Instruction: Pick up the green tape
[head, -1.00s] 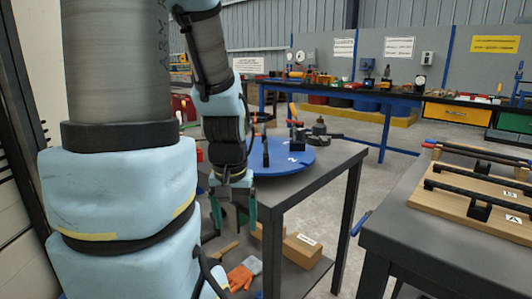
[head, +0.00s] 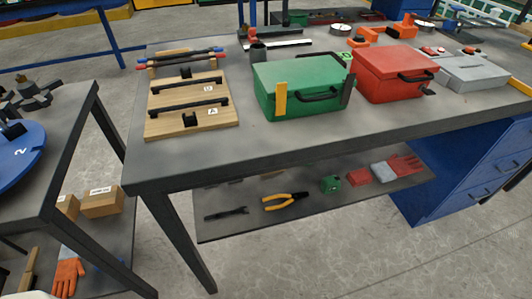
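A small green object (head: 331,184), which looks like the green tape, sits on the lower shelf (head: 225,226) of the long grey table in the head view. It stands between yellow-handled pliers (head: 285,201) on its left and a small red box (head: 358,175) on its right. Its fine shape is too small to tell. My gripper is out of view now, so its state does not show.
The tabletop above (head: 220,152) overhangs the shelf and carries a green toolbox (head: 300,88), a red toolbox (head: 395,74) and a wooden board with black bars (head: 192,106). A blue cabinet (head: 470,180) stands right of the shelf. The floor in front is clear.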

